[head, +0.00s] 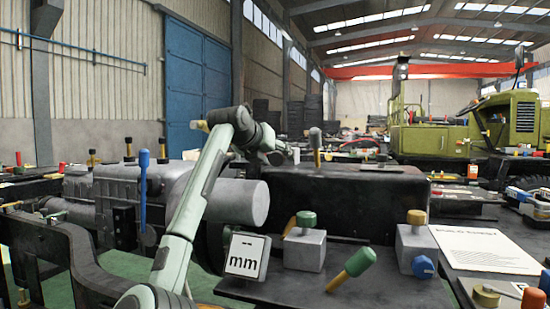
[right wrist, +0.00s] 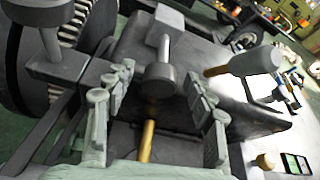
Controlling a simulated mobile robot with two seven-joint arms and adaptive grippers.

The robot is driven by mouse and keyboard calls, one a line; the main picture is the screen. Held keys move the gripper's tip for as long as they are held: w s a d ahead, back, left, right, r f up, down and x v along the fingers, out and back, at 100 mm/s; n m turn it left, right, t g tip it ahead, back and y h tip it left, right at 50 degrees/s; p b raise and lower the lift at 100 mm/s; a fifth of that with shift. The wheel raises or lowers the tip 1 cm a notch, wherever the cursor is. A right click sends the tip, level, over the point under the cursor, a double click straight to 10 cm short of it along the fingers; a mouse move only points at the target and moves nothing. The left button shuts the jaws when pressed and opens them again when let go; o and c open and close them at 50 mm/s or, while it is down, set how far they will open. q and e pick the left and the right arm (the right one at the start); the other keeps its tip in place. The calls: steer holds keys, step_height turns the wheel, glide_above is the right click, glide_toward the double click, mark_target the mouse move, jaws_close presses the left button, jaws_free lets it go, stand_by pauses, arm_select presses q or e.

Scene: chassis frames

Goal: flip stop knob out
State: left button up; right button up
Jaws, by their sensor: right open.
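Several knobs and levers show, and I cannot tell which one is the stop knob. In the head view a grey-headed knob on a brass stem (head: 315,145) stands on a black box (head: 350,195). My right arm rises from the bottom, and my right gripper (head: 280,150) is partly hidden near the box's far left end. In the right wrist view my right gripper (right wrist: 158,88) is open, with a finger on each side. A grey round head (right wrist: 160,85) and a brass rod (right wrist: 147,140) show between the fingers. I cannot tell if they touch. My left gripper is out of view.
In front stand a green-topped knob (head: 306,219), a tilted green-headed lever (head: 352,267), an orange-topped knob (head: 416,217) and a blue knob (head: 423,266). A blue upright lever (head: 144,185) stands left of my arm. A grey-headed brass lever (right wrist: 235,62) is right of my fingers in the wrist view.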

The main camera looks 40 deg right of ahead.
steer(key=v, duration=1.2)
steer(key=shift+r, duration=0.1)
